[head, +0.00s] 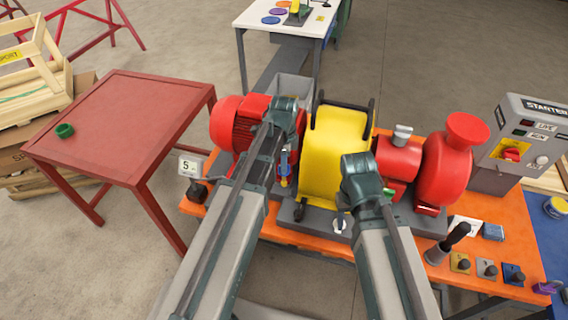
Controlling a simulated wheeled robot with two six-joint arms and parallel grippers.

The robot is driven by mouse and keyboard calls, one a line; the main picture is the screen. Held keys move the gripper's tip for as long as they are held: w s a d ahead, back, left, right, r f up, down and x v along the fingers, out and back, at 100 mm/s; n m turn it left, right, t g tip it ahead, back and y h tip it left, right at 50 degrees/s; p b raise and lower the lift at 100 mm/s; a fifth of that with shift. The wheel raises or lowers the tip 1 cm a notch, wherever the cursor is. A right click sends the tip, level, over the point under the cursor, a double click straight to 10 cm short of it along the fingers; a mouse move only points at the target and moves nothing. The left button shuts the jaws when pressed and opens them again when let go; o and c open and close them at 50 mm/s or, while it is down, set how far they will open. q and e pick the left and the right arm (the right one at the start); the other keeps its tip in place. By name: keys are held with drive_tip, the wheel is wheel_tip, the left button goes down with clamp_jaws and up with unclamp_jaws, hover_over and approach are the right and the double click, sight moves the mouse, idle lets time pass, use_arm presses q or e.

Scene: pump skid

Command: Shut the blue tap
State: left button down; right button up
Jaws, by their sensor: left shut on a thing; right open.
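The blue tap (284,162) shows as a small upright blue piece with red and yellow parts by it, between the red motor and the yellow guard. My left gripper (287,149) points down at it and is shut on it; my own wrist and forearm hide most of the grip. How far the tap is turned cannot be told. My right gripper (341,222) is open and points down in front of the yellow guard, apart from the tap; its fingers are small and partly hidden by the wrist.
The red motor (226,122), yellow guard (335,140) and red pump (443,170) stand on an orange skid (285,226). A starter box (525,140) and a black-handled lever (452,238) are at the right.

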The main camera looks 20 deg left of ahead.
use_arm(q)
drive_tip(key=shift+m, duration=1.5)
drive_tip(key=c, duration=0.8)
unclamp_jaws()
